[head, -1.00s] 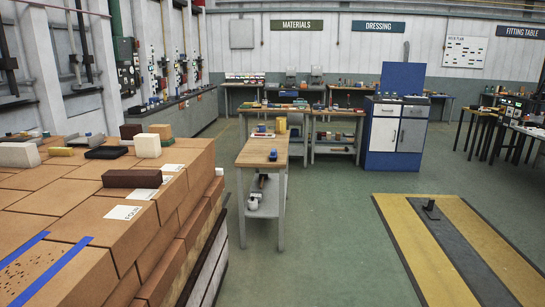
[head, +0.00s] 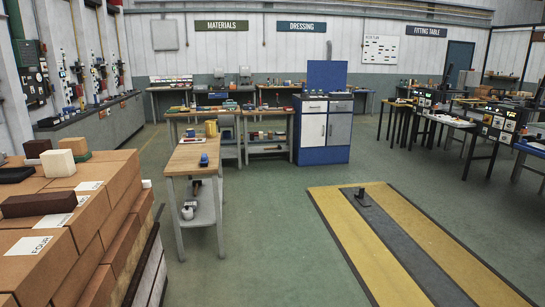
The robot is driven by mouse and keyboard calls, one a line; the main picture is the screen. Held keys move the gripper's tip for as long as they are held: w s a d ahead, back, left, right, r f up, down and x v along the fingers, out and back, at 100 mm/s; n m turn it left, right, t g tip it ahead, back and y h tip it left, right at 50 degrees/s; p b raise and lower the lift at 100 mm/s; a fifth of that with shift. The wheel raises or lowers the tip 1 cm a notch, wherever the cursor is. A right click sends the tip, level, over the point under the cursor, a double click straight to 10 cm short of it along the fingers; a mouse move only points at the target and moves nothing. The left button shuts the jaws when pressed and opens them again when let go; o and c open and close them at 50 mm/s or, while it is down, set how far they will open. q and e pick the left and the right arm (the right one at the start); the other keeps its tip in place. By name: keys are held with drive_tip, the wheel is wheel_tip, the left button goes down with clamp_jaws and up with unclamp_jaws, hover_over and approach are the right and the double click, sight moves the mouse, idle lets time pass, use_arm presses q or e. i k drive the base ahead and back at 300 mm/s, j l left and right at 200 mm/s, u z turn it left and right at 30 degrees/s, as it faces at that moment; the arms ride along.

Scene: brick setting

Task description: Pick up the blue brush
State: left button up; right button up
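A small blue object (head: 204,160) lies on the top of the narrow wooden workbench (head: 184,163), near its right edge. It is too small to tell whether it is the blue brush. Neither of my grippers is in view.
A blue and white cabinet (head: 313,130) stands behind the bench. A yellow and grey floor platform (head: 400,240) lies at right. Green floor (head: 270,210) is clear between.

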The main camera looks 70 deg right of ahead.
sight(203, 162)
drive_tip(key=i+l+z, duration=0.25)
drive_tip(key=l+z, duration=0.25)
drive_tip(key=l, duration=0.15)
drive_tip(key=i+l+z, duration=0.8)
drive_tip(key=l+z, duration=0.15)
drive_tip(key=i+l, duration=0.6)
drive_tip(key=i, duration=0.25)
drive_tip(key=u, duration=2.5)
drive_tip(key=z, duration=2.55)
drive_tip(key=u, duration=0.4)
drive_tip(key=i+l, duration=0.05)
